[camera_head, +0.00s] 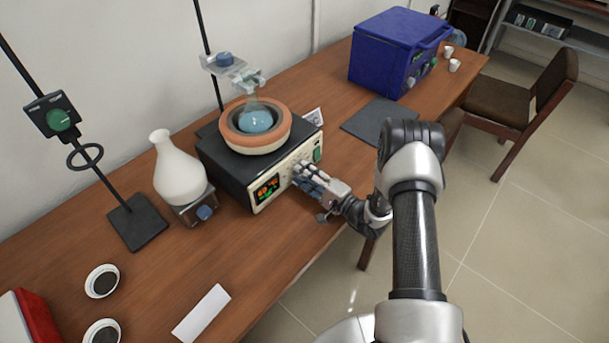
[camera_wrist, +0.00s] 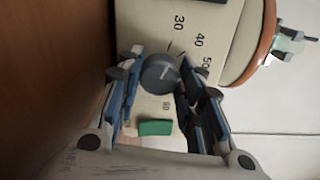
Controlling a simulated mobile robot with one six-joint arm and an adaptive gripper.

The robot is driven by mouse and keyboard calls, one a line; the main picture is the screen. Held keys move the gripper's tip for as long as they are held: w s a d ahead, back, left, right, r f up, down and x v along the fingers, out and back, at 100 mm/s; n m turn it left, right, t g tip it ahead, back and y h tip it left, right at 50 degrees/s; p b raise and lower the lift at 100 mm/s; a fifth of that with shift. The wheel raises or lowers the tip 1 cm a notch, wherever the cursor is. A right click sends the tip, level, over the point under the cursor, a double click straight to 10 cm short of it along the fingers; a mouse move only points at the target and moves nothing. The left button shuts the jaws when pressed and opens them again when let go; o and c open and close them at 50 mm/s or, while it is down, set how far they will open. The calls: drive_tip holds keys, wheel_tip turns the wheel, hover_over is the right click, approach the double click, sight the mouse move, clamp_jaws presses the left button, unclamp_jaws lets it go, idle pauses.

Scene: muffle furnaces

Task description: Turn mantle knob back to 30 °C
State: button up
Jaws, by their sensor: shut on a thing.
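The heating mantle (camera_head: 252,184) is a black-topped box with a cream front and a terracotta ring holding a flask of blue liquid (camera_head: 257,119). Its front has a lit display (camera_head: 266,189) with orange and green digits, too small to read surely. My gripper (camera_head: 302,170) reaches the front panel from the right. In the wrist view, the dark round knob (camera_wrist: 160,73) sits between the fingers of my gripper (camera_wrist: 162,62), shut on it. Printed marks 30, 40 and 50 stand around the knob. A pale line shows on the knob; its exact setting is unclear.
A white flask (camera_head: 177,168) on a small stirrer stands left of the mantle, beside a stand base (camera_head: 137,222). A clamp (camera_head: 235,72) hangs above the mantle. A blue device (camera_head: 392,50) and dark mat (camera_head: 378,122) lie to the right.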

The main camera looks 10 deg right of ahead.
drive_tip(key=shift+n, duration=0.5)
drive_tip(key=o, duration=1.1)
drive_tip(key=shift+c, duration=0.2)
drive_tip(key=v, duration=1.2)
drive_tip(key=shift+r, duration=0.1)
